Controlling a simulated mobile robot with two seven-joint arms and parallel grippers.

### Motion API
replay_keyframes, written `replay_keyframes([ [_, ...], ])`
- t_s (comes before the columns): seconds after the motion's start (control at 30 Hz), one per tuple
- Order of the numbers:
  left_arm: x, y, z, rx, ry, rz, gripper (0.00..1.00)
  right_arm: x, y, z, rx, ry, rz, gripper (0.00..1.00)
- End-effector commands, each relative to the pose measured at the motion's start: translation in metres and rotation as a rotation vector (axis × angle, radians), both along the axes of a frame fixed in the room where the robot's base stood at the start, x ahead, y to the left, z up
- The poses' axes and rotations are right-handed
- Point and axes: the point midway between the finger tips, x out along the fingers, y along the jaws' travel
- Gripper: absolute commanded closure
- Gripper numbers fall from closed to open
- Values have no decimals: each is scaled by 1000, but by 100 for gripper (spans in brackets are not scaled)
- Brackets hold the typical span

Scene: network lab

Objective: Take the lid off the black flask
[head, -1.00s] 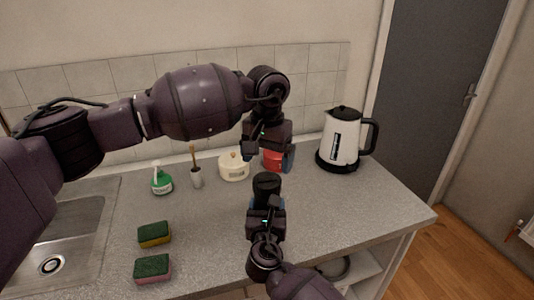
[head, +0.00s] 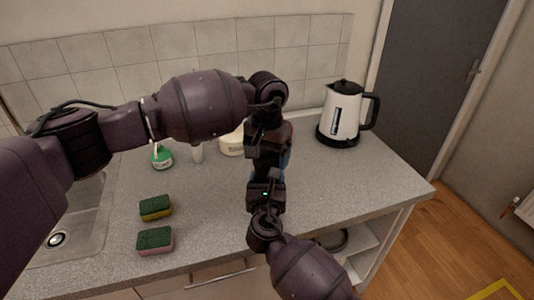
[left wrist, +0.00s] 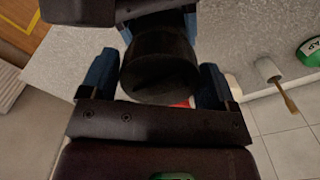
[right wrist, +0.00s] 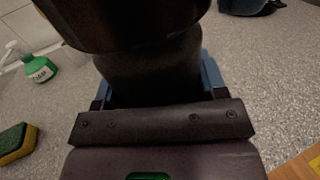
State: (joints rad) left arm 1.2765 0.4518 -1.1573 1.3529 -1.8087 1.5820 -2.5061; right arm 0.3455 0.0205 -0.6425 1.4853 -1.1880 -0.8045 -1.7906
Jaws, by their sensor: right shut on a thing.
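The black flask (right wrist: 150,72) stands upright near the middle of the counter, mostly hidden behind my grippers in the head view. My right gripper (head: 266,183) is shut on its body from the front; the blue finger pads show beside it in the right wrist view. The flask's round black lid (left wrist: 160,68) shows in the left wrist view between the blue pads of my left gripper (left wrist: 158,86). My left gripper, which is also in the head view (head: 266,155), is open above the flask, with small gaps beside the lid.
A white kettle (head: 341,115) stands at the back right. Two sponges (head: 155,208) (head: 155,241) lie front left, near the sink (head: 85,222).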

Motion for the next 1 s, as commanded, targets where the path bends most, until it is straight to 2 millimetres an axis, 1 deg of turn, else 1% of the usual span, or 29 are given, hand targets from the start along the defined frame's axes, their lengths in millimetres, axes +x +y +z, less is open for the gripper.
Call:
replay_keyframes([
  [0.03, 0, 0, 0, 0, 0, 0, 26, 0, 0, 0, 0, 1, 0, 100],
  [0.23, 0, 0, 0, 0, 0, 0, 56, 0, 0, 0, 0, 1, 0, 100],
  [0.37, 0, 0, 0, 0, 0, 18, 57, 0, 0, 0, 0, 1, 0, 100],
  [0.47, 0, 0, 1, 0, -1, 93, 57, 0, 0, 0, 0, 1, 0, 100],
  [1.0, 0, 0, 1, 0, -1, 863, 57, 0, 0, 0, 0, 1, 0, 100],
])
